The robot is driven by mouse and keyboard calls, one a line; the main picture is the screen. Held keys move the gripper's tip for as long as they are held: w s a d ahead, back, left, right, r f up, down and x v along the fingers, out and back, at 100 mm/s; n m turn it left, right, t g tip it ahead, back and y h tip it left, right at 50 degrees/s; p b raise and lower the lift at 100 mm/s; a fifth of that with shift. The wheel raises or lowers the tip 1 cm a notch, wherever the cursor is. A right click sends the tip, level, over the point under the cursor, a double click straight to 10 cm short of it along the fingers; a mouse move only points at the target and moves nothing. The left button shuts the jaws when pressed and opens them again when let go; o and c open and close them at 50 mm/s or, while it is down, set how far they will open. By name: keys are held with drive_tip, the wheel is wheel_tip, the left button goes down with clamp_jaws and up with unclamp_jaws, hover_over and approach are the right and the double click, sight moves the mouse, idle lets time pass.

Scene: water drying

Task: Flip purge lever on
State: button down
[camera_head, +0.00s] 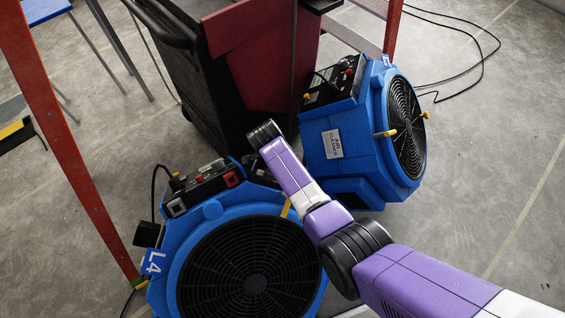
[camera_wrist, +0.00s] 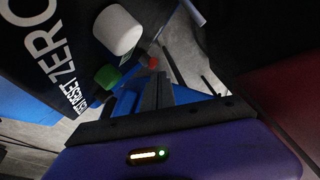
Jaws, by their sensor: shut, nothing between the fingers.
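No purge lever can be made out for certain. In the wrist view, my gripper (camera_wrist: 158,88) has its dark fingers together and empty. Close by at upper left is a black panel (camera_wrist: 70,55) lettered "ZERO" and "RESET". It carries a white rounded knob (camera_wrist: 118,30) and a green knob (camera_wrist: 107,76); a small red knob (camera_wrist: 152,62) shows near the fingertips. A pale bar (camera_wrist: 194,12) shows at the top. In the head view my purple arm reaches up between two blue machines, and its gripper is hidden.
The near blue machine (camera_head: 212,212), tagged L4, has a top panel (camera_head: 205,185) with red and grey parts. The far blue machine (camera_head: 318,125) is labelled as an air cleaner. A black cart (camera_head: 195,75) stands behind; a red ladder leg (camera_head: 62,120) is left.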

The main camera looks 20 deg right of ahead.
wheel_tip(320, 180, up, 12)
drive_tip(key=p, duration=0.4)
drive_tip(key=shift+w+a+f, duration=0.2)
drive_tip(key=shift+w+a, duration=0.1)
drive_tip(key=shift+a, duration=0.15)
